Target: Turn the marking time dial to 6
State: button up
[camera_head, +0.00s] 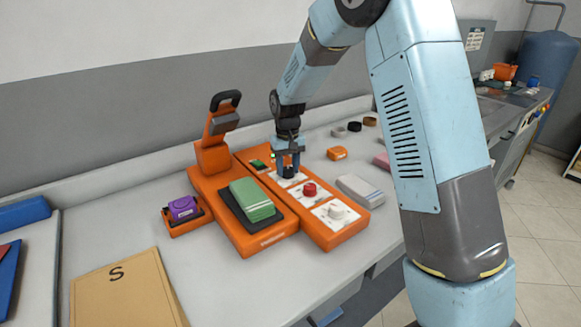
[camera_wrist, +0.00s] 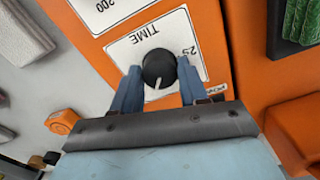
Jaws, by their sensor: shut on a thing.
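The time dial (camera_wrist: 159,68) is a black round knob with a white pointer line, on a white plate (camera_wrist: 137,50) marked TIME on the orange machine. In the wrist view the pointer runs toward the gripper side, at the picture's bottom. My gripper (camera_head: 288,167) is lowered onto this knob, and its two blue fingers are shut on the knob's sides. In the head view the fingers hide much of the knob. The number 25 shows at the plate's right side; most other scale marks are hidden or unreadable.
A purple item (camera_head: 183,208) stands left. A grey-white block (camera_head: 360,190) lies right of the panel.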

aim_at(288, 168)
jog(key=o, duration=1)
jog(key=shift+w+d, duration=0.1)
jog(key=shift+o, duration=0.2)
notch_tip(288, 168, up, 14)
jog(key=shift+f, duration=0.2)
